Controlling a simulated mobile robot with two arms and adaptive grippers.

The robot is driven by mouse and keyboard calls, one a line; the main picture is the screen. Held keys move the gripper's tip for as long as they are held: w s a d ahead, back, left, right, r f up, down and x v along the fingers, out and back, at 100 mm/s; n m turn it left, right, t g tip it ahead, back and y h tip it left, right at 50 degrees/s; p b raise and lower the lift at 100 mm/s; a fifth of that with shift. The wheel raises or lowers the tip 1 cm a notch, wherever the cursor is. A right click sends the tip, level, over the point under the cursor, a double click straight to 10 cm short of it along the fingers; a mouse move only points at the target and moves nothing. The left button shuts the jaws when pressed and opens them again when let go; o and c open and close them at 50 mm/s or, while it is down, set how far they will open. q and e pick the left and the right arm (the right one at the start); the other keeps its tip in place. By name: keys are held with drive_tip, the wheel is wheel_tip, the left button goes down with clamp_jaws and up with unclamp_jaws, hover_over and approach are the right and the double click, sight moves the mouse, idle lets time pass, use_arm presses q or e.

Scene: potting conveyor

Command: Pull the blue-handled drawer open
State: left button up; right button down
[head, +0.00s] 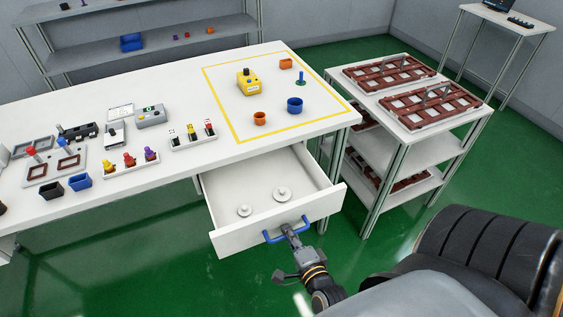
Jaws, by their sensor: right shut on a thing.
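The white drawer (230,240) under the table stands pulled out toward me. Its blue handle (271,238) is on the front face. My right gripper (292,230) is at the right part of the handle, shut on it. Two pale round discs (283,194) (244,211) lie on the drawer's floor. My left gripper is not in view.
The white table (180,80) above holds several small parts and a yellow-outlined area with pots (294,105) and a yellow box (249,82). A shelf cart (420,150) with brown trays stands close on the right. Green floor (150,270) is clear at the left front.

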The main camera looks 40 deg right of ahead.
drive_tip(key=shift+f+p+v, duration=0.2)
drive_tip(key=shift+v, duration=1.1)
drive_tip(key=shift+f+p+v, duration=0.15)
drive_tip(key=shift+f+v, duration=0.1)
drive_tip(key=shift+v, duration=1.1)
drive_tip(key=c, duration=1.4)
unclamp_jaws()
drive_tip(key=shift+s, duration=0.1)
drive_tip(key=shift+c, duration=0.2)
drive_tip(key=shift+s, duration=0.1)
drive_tip(key=v, duration=1.1)
drive_tip(key=shift+s+a, duration=0.15)
drive_tip(key=shift+s, duration=0.2)
